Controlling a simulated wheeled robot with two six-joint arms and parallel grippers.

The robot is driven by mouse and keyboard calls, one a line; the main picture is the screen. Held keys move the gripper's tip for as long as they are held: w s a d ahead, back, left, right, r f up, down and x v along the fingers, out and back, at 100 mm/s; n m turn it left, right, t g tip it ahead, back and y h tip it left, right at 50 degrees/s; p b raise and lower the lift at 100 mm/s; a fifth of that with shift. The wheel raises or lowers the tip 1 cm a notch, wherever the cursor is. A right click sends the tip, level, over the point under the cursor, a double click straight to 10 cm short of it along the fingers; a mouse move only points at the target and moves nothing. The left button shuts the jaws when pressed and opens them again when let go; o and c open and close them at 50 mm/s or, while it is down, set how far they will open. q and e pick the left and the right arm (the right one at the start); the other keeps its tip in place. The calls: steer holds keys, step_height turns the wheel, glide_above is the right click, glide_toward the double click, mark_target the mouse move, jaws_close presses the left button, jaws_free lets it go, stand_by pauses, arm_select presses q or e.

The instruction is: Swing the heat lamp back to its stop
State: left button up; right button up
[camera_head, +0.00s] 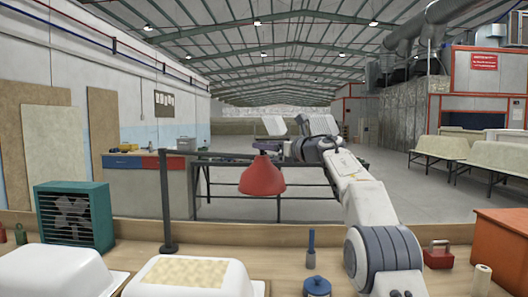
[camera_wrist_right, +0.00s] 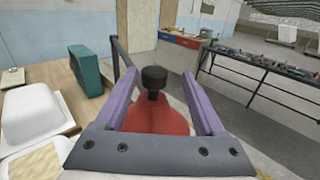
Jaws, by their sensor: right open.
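The heat lamp has a red bell-shaped shade (camera_head: 262,180) hanging from a dark horizontal arm (camera_head: 215,155) on a black post (camera_head: 167,195). My right gripper (camera_head: 283,141) is above and beside the shade. In the right wrist view, the jaws (camera_wrist_right: 157,80) are open, one finger on each side of the lamp's black knob (camera_wrist_right: 154,76). Gaps show between the knob and both fingers, and the red shade (camera_wrist_right: 157,120) is below it. The lamp's stop cannot be made out. My left gripper is not in view.
A white tub shell with a tan patch (camera_head: 185,271) lies front left, beside another white shell (camera_head: 50,272). A teal fan heater (camera_head: 75,215) stands behind them. A blue jar (camera_head: 317,287), a red toolbox (camera_head: 438,254) and an orange box (camera_head: 500,245) are on the right.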

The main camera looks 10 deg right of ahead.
steer(key=b+v, duration=0.4)
steer(key=v, duration=0.4)
steer(key=shift+s, duration=0.15)
steer(key=shift+d, duration=0.1)
